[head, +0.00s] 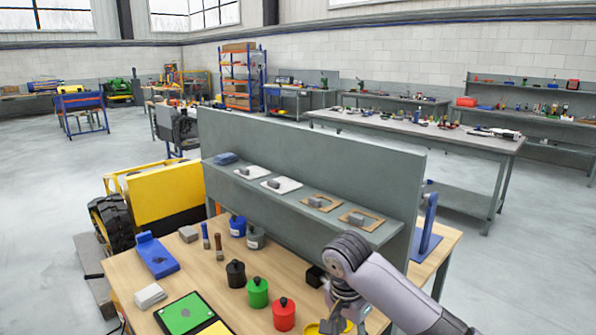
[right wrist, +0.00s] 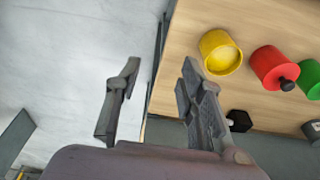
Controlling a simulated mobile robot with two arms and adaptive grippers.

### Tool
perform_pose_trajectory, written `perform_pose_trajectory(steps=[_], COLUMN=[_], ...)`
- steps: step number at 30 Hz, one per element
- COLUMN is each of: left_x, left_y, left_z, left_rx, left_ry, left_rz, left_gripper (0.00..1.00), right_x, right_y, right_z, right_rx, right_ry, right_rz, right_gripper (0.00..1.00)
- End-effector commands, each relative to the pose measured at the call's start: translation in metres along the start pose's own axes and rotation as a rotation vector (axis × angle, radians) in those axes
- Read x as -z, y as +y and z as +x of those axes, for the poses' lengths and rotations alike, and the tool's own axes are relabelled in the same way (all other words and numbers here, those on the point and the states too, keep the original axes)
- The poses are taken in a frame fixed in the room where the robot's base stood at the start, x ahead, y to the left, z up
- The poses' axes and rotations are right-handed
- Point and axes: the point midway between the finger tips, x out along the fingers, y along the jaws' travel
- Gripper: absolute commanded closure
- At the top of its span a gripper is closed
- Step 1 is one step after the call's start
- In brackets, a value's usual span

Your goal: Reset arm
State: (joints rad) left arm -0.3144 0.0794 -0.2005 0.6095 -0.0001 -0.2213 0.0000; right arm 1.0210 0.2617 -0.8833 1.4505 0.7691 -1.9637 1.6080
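My right arm reaches in from the lower right of the head view, and its gripper (head: 342,316) is partly cut off at the bottom edge. In the right wrist view my right gripper (right wrist: 155,85) is open, with its two fingers wide apart and nothing between them. One finger lies over the grey floor, the other over the edge of the wooden table (right wrist: 195,20). A yellow pot (right wrist: 222,52) stands on the table beside the right finger, apart from it as far as I can tell. My left gripper is in neither view.
A red canister (head: 284,314), a green canister (head: 258,293) and a black canister (head: 236,273) stand in a row on the table. A grey shelf panel (head: 310,160) rises behind. A blue holder (head: 156,256) and white block (head: 150,295) lie at the left.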

Motion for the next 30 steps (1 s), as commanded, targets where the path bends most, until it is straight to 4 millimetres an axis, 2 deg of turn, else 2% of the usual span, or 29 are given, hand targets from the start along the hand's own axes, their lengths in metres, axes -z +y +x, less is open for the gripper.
perform_pose_trajectory(steps=[5,14,20,25,30], left_x=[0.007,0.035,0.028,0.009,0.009], left_y=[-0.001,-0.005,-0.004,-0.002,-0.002], left_z=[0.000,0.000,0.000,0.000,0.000], left_rx=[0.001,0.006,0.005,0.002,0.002], left_ry=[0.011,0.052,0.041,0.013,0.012], left_rz=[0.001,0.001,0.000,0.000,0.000], left_gripper=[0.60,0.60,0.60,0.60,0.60], right_x=[-0.015,-0.050,-0.083,-0.120,-0.147], right_y=[0.002,0.009,0.021,0.046,0.086], right_z=[0.013,0.042,0.066,0.092,0.111], right_rx=[0.020,0.085,0.158,0.257,0.344], right_ry=[-0.021,-0.066,-0.100,-0.117,-0.087], right_rz=[-0.061,-0.208,-0.340,-0.485,-0.610], right_gripper=[0.64,0.64,0.64,0.64,0.64])
